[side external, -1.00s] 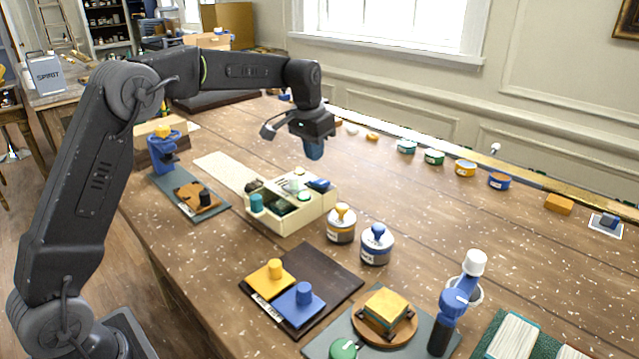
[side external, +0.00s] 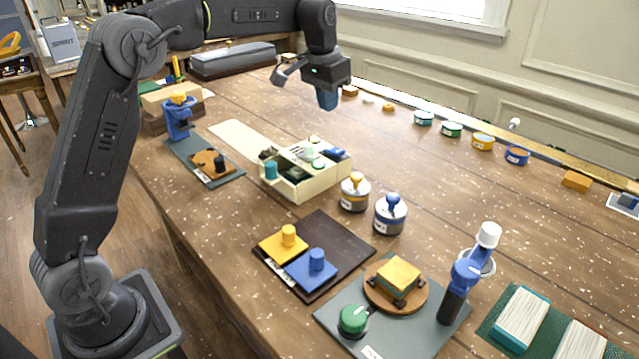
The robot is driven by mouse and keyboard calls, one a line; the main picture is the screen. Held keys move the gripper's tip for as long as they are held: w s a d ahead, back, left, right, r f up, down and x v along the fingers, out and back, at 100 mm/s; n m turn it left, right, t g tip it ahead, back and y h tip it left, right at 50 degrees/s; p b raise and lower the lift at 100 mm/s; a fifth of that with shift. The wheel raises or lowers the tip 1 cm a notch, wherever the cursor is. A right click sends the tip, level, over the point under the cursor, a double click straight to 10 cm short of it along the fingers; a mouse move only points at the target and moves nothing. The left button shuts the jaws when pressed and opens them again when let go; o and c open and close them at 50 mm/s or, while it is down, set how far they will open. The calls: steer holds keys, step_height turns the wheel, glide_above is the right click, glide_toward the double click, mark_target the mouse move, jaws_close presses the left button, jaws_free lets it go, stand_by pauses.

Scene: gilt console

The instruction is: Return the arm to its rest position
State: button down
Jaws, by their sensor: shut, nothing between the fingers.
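My gripper (side external: 327,98) hangs pointing down from the bent arm, above the far middle of the wooden table (side external: 430,170). It is shut and empty, with clear air around it. It is up and behind the cream divided box (side external: 318,187) in the picture and touches nothing. My arm rises from its base at the lower left and reaches right across the top of the view.
Two round pots, one yellow-topped (side external: 354,192) and one blue-topped (side external: 390,214), stand right of the box. A dark board (side external: 340,228) holds yellow and blue blocks. A blue-and-black upright tool (side external: 464,280) stands at front right. Several small tubs line the back edge.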

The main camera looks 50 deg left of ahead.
steer(key=s+d+r+t, duration=0.1)
steer(key=s+d+r, duration=0.3)
steer(key=s, duration=0.5)
steer(key=s+d+f+t, duration=0.1)
steer(key=s+d+f, duration=0.1)
steer(key=s, duration=0.9)
steer(key=s+d+f+t, duration=0.1)
steer(key=s+f, duration=0.3)
steer(key=s, duration=0.8)
steer(key=shift+s+d+f+t, duration=0.15)
steer(key=shift+s+d+t, duration=0.2)
steer(key=shift+d, duration=0.3)
